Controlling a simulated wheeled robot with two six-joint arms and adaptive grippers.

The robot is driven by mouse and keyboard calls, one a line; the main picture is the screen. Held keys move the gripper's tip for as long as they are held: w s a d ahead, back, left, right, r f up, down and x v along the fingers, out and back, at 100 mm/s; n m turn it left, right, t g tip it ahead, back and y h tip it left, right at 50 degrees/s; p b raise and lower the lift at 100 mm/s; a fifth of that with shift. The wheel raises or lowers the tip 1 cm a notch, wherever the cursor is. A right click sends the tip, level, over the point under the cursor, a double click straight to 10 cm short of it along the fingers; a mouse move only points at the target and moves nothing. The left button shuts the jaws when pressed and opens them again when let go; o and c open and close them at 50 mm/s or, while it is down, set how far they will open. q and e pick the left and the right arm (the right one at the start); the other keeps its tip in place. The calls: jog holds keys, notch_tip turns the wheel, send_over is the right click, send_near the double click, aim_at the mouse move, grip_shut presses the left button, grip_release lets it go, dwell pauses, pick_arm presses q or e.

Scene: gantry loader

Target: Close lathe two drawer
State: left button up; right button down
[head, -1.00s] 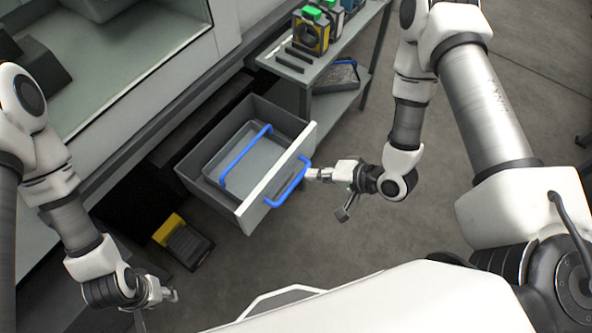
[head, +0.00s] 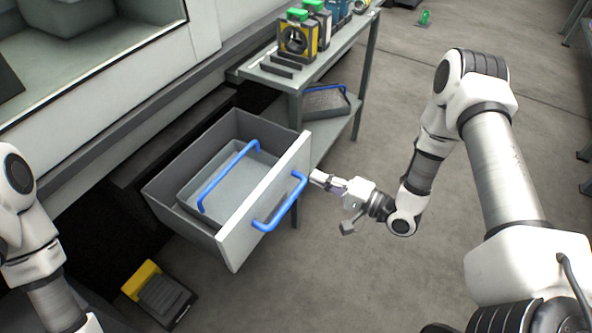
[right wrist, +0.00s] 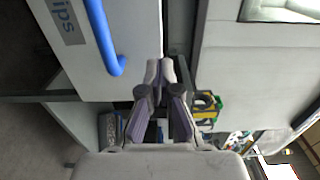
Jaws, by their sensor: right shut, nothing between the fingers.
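The lathe drawer (head: 266,220) stands pulled out, its light front panel facing my right arm. A blue handle (head: 281,203) is on its front, and it also shows in the right wrist view (right wrist: 101,35). Inside the drawer is a grey bin (head: 208,178) with a blue bar across it. My right gripper (head: 314,176) is shut and empty, close to the front panel just right of the handle. In the right wrist view its fingertips (right wrist: 161,68) are beside the panel edge; whether they touch it I cannot tell. My left gripper is out of the head view.
A grey side table (head: 300,75) with several yellow and green-topped parts stands behind the drawer, with a dark tray (head: 327,102) on its lower shelf. A yellow and black foot pedal (head: 158,293) lies on the floor below the drawer.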

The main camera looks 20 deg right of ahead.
aim_at(286, 163)
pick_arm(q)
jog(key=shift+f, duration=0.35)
pick_arm(e)
jog(key=x, duration=0.7)
pick_arm(q)
jog(key=shift+b, duration=0.3)
